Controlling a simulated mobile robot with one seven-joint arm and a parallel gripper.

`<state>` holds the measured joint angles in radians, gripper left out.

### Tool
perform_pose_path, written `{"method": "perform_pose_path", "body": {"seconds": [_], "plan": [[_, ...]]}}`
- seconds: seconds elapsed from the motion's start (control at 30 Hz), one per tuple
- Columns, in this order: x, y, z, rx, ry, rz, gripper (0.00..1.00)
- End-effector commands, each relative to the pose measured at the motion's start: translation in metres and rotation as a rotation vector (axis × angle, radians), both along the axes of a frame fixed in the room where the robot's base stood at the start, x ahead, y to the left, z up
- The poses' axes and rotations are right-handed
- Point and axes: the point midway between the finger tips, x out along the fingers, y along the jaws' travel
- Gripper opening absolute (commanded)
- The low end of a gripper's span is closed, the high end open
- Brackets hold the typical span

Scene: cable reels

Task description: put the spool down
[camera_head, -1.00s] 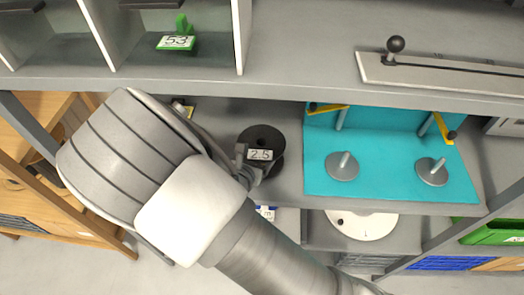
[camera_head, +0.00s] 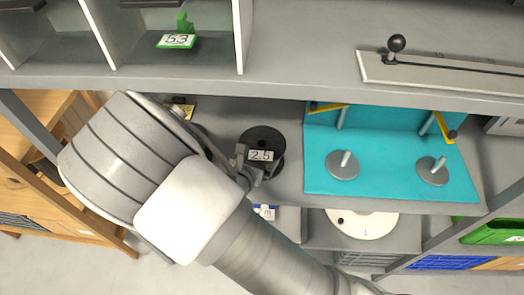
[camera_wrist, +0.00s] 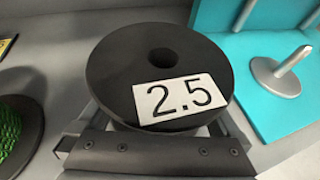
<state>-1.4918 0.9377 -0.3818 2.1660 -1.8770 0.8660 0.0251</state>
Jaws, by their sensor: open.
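The black spool (camera_head: 262,142) with a white "2.5" label stands on the grey shelf, left of the turquoise board. In the wrist view the spool (camera_wrist: 110,68) shows its round top flange and centre hole, and looks level. My gripper (camera_head: 252,170) is at the spool's near side. In the wrist view my gripper (camera_wrist: 160,118) is open, with a jaw on each side of the spool below the flange. The flange hides the spool's core and most of the jaw tips, so I cannot tell whether they touch it.
The turquoise board (camera_head: 395,180) with two grey spindle discs (camera_head: 342,166) (camera_head: 432,172) is to the right. A green-wound reel (camera_wrist: 15,135) is close on the left in the wrist view. An upper shelf edge (camera_head: 300,88) overhangs behind.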

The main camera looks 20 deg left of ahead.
Motion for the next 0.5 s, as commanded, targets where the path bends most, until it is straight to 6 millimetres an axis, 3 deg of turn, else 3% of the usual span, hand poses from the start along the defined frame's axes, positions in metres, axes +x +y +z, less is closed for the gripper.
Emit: {"method": "perform_pose_path", "body": {"seconds": [0.5], "plan": [[-0.095, 0.002, 0.038, 0.002, 0.002, 0.003, 1.0]]}}
